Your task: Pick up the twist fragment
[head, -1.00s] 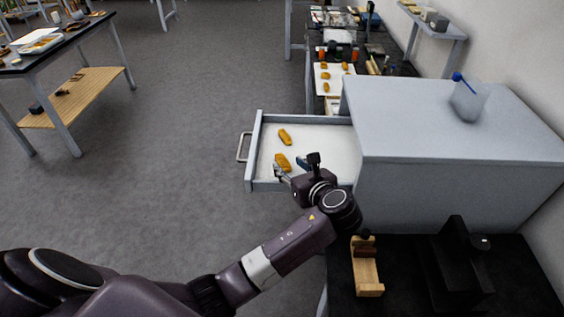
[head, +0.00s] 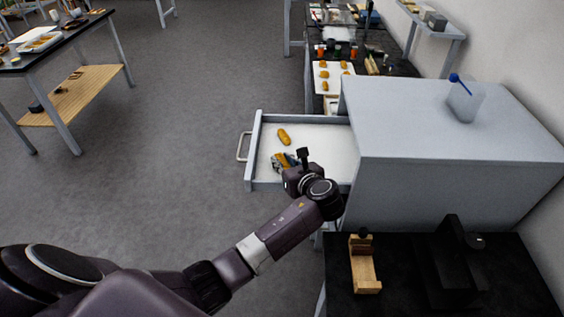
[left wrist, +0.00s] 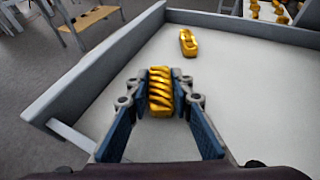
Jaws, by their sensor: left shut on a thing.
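The twist fragment (left wrist: 160,92) is a gold piece with slanting ridges. In the left wrist view it sits between the two blue-padded fingers of my left gripper (left wrist: 160,98), which are shut on it. It is over the white floor of the open drawer (left wrist: 245,100); I cannot tell whether it is lifted. In the head view my left gripper (head: 285,163) is inside the drawer near its front, and the fragment is mostly hidden. A second gold fragment (head: 284,137) lies farther back in the drawer and also shows in the left wrist view (left wrist: 187,43). My right gripper is not in view.
The drawer's grey walls (head: 254,150) rise around the gripper. A wooden stand (head: 363,270) is on the black table. The drawer floor's right part is clear.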

